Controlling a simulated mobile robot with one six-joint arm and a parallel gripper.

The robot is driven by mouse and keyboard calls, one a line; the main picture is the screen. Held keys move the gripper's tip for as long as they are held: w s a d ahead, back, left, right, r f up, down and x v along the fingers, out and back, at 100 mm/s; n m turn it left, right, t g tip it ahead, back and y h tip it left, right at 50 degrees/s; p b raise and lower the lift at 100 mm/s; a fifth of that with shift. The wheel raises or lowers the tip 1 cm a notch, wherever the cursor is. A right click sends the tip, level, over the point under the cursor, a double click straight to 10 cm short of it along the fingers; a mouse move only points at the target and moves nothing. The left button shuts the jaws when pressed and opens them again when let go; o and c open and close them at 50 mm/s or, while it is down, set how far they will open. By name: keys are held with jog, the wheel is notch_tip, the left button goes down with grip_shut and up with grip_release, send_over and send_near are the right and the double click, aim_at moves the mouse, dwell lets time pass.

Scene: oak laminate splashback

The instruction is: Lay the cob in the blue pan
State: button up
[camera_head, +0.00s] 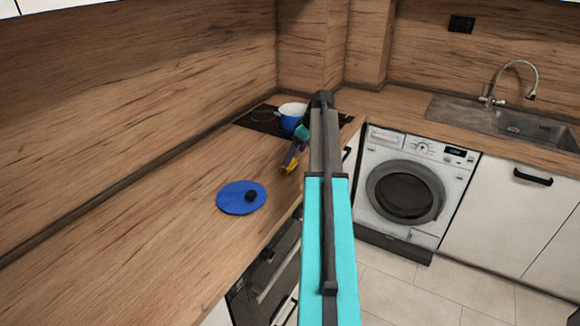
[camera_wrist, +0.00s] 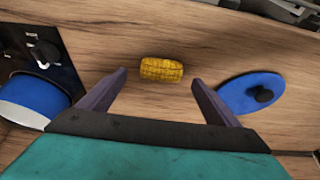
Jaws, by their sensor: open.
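The yellow cob (camera_wrist: 162,69) lies on the wooden counter in the wrist view, beyond and between my fingertips and apart from them. In the head view the cob (camera_head: 291,169) shows as a yellow patch beside my gripper (camera_head: 294,156), partly hidden. In the wrist view my gripper (camera_wrist: 160,80) is open, with its two purple fingers spread and nothing between them. The blue pan (camera_head: 291,121), pale inside, stands on the black hob at the back of the counter. Part of the pan (camera_wrist: 38,110) also shows at the left of the wrist view.
A blue lid (camera_head: 235,203) with a dark knob lies flat on the counter, nearer than the cob; the lid (camera_wrist: 238,98) is at right in the wrist view. The black hob (camera_head: 258,121) has knobs beside the pan. A wooden splashback (camera_head: 150,90) borders the counter. Counter around the cob is clear.

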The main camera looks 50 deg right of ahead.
jog(key=shift+p+x, duration=0.6)
jog(key=shift+x, duration=0.2)
jog(key=shift+p+x, duration=0.6)
jog(key=shift+x, duration=1.25)
jog(key=shift+a+r, duration=0.1)
jog(key=shift+a, duration=0.05)
jog(key=c, duration=1.3)
jog(key=shift+o, duration=0.2)
jog(key=shift+r, duration=0.1)
jog(key=shift+r+b, duration=1)
jog(key=shift+r, duration=0.65)
jog(key=s+a+r+b, duration=0.1)
jog(key=s+b, duration=0.3)
jog(key=s, duration=1.2)
jog(key=shift+r, duration=0.25)
